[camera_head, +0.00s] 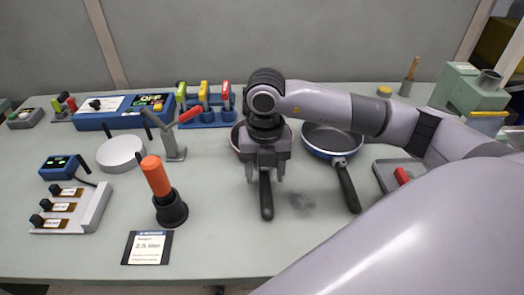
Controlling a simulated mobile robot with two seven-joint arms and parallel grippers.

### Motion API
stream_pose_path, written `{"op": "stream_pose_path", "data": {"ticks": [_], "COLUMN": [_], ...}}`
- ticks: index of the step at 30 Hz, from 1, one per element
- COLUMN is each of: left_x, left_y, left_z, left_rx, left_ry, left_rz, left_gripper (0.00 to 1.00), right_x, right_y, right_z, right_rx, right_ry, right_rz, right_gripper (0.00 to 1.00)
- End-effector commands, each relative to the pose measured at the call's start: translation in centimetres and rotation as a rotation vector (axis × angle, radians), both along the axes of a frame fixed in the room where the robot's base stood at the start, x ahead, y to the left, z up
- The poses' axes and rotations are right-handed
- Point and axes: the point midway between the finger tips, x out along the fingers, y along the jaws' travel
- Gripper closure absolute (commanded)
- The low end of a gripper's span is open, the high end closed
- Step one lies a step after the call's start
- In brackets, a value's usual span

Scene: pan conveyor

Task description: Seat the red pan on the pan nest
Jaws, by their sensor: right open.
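The red pan (236,138) lies on the table near the middle, mostly hidden under my right arm. Part of its reddish rim and its black handle, pointing to the near edge, show. My right gripper (266,178) points down with its fingers open, one on each side of the handle. I cannot tell if they touch it. My left gripper is out of view.
A blue pan (333,140) lies right of the red one. A grey clamp with a red handle (175,140) and an orange-handled tool (156,178) stand between the disc and my gripper. A card (147,248) lies in front. The table's near middle is clear.

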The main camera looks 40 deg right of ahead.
Motion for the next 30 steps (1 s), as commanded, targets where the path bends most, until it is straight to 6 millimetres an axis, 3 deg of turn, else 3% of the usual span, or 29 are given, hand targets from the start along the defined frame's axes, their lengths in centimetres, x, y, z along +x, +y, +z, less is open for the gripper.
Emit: {"op": "stream_pose_path", "data": {"ticks": [4,12,17,18,30], "left_x": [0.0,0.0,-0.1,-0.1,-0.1], "left_y": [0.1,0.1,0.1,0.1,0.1], "left_z": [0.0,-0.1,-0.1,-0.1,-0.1], "left_rx": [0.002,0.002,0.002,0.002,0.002], "left_ry": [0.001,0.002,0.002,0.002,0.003], "left_rz": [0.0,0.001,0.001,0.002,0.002], "left_gripper": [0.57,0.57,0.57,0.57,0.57], "right_x": [0.0,0.1,0.1,0.1,0.2], "right_y": [0.0,0.0,0.0,0.0,0.0], "right_z": [-1.7,-2.0,-2.0,-2.0,-1.5], "right_rx": [0.001,0.001,0.002,0.002,0.003], "right_ry": [0.001,-0.002,-0.001,-0.001,-0.005], "right_rz": [-0.001,0.0,0.0,0.0,0.0], "right_gripper": [0.43,0.43,0.95,1.0,1.0]}}
